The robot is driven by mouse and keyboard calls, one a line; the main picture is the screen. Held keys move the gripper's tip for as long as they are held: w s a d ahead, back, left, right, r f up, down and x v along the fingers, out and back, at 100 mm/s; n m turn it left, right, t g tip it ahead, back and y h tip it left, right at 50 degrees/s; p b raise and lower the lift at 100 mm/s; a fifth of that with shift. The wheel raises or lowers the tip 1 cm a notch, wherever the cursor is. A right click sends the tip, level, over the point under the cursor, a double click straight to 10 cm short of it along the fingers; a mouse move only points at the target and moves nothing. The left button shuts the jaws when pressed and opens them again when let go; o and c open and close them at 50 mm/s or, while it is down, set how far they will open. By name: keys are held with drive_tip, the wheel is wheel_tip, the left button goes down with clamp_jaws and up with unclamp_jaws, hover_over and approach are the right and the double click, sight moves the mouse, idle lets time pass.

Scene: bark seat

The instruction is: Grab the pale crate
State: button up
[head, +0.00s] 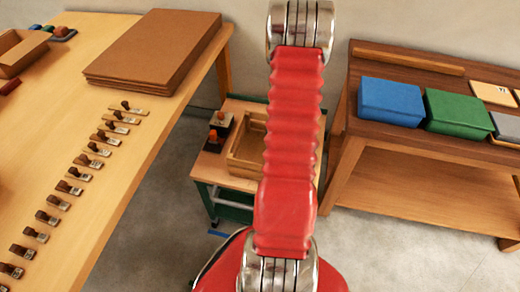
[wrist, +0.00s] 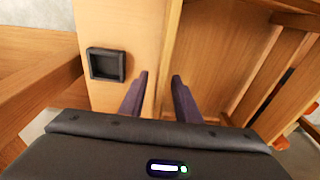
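The pale crate (head: 243,152) is an open light-wood box with slatted sides on a low green-framed cart. In the head view my red arm hides its right part. In the wrist view the crate (wrist: 215,50) fills the middle and right, seen from above. My gripper (wrist: 158,82) is open, its two dark fingers pointing towards the crate's left wall. The rim of that wall runs between the fingertips, one finger on the outer side and one on the inner side. I cannot tell whether they touch the wood. In the head view the gripper is hidden.
A small dark square tray (wrist: 107,65) lies on the cart top (head: 208,166) left of the crate in the wrist view. Dark blocks with orange tops (head: 217,128) stand beside the crate. A long table (head: 110,180) and a bench with coloured boxes (head: 391,101) flank the cart.

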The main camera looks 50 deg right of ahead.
drive_tip(key=shift+d+f, duration=0.1)
drive_tip(key=shift+f, duration=1.55)
drive_tip(key=shift+c, duration=0.2)
clamp_jaws()
